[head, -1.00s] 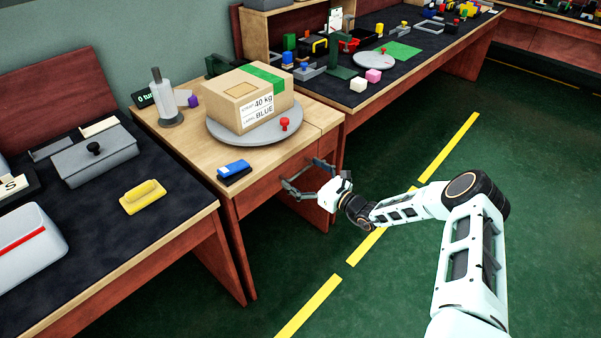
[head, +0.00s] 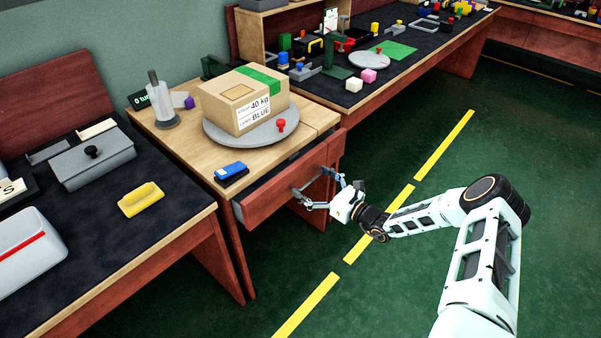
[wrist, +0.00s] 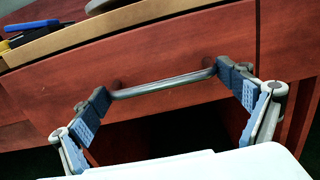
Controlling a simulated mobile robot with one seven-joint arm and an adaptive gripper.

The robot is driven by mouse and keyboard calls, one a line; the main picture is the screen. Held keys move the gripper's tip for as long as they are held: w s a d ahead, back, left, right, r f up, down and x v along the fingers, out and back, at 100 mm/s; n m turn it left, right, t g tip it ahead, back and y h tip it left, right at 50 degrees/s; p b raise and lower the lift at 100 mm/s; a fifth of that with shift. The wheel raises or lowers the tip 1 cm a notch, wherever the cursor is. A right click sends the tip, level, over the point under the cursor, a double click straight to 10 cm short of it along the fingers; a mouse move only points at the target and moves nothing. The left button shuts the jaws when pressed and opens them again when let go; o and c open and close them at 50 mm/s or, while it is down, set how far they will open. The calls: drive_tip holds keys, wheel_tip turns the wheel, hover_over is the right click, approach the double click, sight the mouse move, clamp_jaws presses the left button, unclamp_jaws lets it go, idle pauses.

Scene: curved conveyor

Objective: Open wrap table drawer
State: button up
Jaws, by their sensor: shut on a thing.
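The wrap table (head: 190,150) has a red-brown drawer (head: 262,200) that stands partly pulled out, with a dark gap showing between its front and the table top. In the wrist view the drawer front (wrist: 185,72) carries a grey bar handle (wrist: 165,86). My gripper (head: 311,183) is at the drawer front and is shut on the handle, with one blue-padded finger at each end of the bar. The wrist view shows both fingers of my gripper (wrist: 168,97) against the bar ends.
On the wrap table are a cardboard box (head: 235,110) on a grey turntable (head: 225,134), a red knob (head: 281,125) and a blue block (head: 231,170) near the front edge. A dark-topped table (head: 95,225) stands at the left. The green floor (head: 390,290) in front is clear.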

drive_tip(key=p+v, duration=0.1)
drive_tip(key=v, duration=1.9)
drive_tip(key=shift+s+d, duration=0.2)
drive_tip(key=shift+s, duration=0.25)
drive_tip(key=o, duration=1.4)
drive_tip(key=v, duration=1.2)
